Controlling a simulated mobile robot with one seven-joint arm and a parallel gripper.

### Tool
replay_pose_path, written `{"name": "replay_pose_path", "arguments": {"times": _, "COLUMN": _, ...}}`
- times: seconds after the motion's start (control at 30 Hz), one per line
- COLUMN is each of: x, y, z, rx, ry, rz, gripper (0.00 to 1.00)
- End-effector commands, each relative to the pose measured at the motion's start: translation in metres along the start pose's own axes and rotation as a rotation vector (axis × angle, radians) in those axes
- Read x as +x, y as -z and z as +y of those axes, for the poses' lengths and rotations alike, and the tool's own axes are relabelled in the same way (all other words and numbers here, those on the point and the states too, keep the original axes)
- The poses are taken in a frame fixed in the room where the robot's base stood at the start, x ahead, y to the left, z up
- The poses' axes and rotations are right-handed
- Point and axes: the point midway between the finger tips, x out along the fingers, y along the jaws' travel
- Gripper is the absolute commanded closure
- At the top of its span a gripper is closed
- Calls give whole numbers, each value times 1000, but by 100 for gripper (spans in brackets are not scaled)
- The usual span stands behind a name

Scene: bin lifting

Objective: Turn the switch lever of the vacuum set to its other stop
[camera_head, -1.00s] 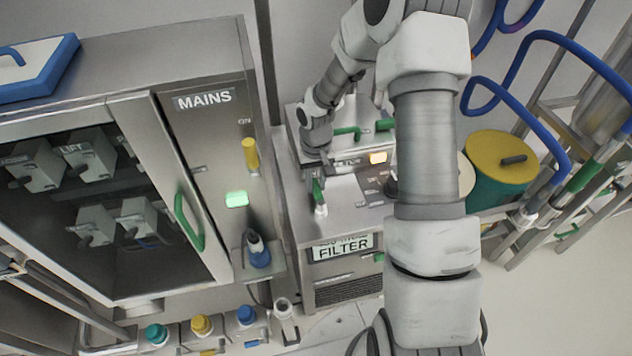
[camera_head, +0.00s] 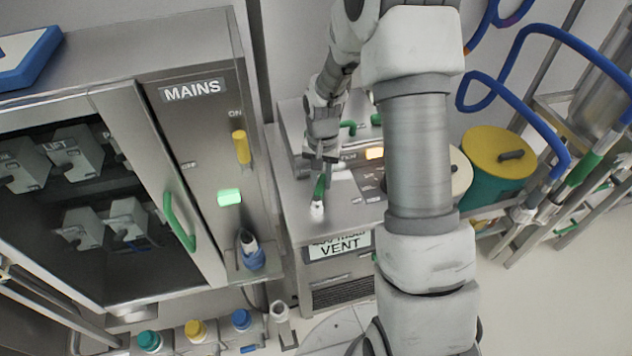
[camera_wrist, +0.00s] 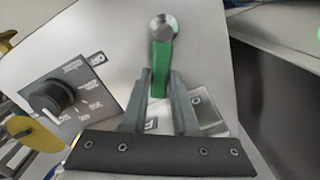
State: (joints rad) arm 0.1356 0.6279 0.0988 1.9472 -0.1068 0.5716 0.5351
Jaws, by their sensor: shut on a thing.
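The vacuum set is a steel cabinet (camera_head: 290,215) in the middle of the head view. Its switch lever (camera_head: 319,188) is a green bar with a pale round end, on the cabinet's top panel. In the wrist view the green lever (camera_wrist: 161,70) runs between my fingers, its metal end beyond the fingertips. My gripper (camera_head: 326,168) is shut on the lever; it also shows in the wrist view (camera_wrist: 162,88).
A black knob (camera_wrist: 50,98) on a dark scale plate sits beside the lever. An amber lamp (camera_head: 375,153) is lit on the panel. The MAINS cabinet (camera_head: 190,130) stands at left with a green handle (camera_head: 178,222). A yellow-topped drum (camera_head: 498,152) stands at right.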

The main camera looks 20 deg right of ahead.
Motion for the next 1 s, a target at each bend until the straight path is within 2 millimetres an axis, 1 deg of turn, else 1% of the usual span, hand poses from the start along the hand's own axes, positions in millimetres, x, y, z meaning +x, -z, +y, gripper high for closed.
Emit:
{"name": "replay_pose_path", "arguments": {"times": 0.33, "x": 0, "y": -3, "z": 17, "rx": 332, "ry": 0, "rz": 2, "gripper": 100}}
{"name": "replay_pose_path", "arguments": {"times": 0.7, "x": -1, "y": -12, "z": 33, "rx": 680, "ry": -1, "rz": 1, "gripper": 100}}
{"name": "replay_pose_path", "arguments": {"times": 1.0, "x": -2, "y": -21, "z": 42, "rx": 914, "ry": -1, "rz": 0, "gripper": 100}}
